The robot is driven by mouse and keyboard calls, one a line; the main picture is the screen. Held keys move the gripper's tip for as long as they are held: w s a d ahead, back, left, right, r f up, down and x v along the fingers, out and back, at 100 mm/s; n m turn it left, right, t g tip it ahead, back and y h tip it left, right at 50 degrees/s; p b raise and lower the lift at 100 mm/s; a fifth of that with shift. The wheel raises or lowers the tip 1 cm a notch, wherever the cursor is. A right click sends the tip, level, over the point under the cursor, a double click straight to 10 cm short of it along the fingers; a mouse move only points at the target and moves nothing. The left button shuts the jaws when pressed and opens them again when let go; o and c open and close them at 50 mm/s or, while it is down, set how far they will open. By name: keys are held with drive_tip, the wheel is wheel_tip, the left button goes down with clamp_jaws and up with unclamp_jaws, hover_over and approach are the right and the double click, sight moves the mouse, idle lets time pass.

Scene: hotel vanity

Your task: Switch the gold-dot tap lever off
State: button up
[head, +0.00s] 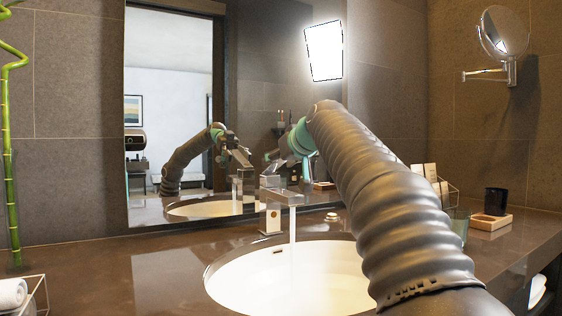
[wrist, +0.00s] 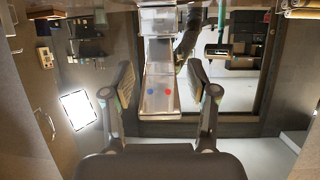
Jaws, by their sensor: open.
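The chrome tap (head: 282,197) stands at the back rim of the round white basin (head: 270,283) in the head view. A water stream (head: 292,224) runs from its spout. The front of the tap body (head: 271,218) bears a small mark that looks gold. In the wrist view, a flat metal tap part, seemingly the lever (wrist: 160,98), with a blue and a red dot, lies between my open fingers. My gripper (wrist: 161,82) has a finger on each side of it, with visible gaps.
A large mirror (head: 165,60) behind the tap reflects my arm and the basin. A bamboo stem (head: 8,150) and a rack with a rolled towel (head: 12,294) are at the left. A glass (head: 460,224) and a wooden tray (head: 490,221) with a dark cup (head: 496,201) stand right.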

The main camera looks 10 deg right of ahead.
drive_tip(key=shift+w+f, duration=0.1)
drive_tip(key=shift+w, duration=0.1)
clamp_jaws()
drive_tip(key=shift+f, duration=0.1)
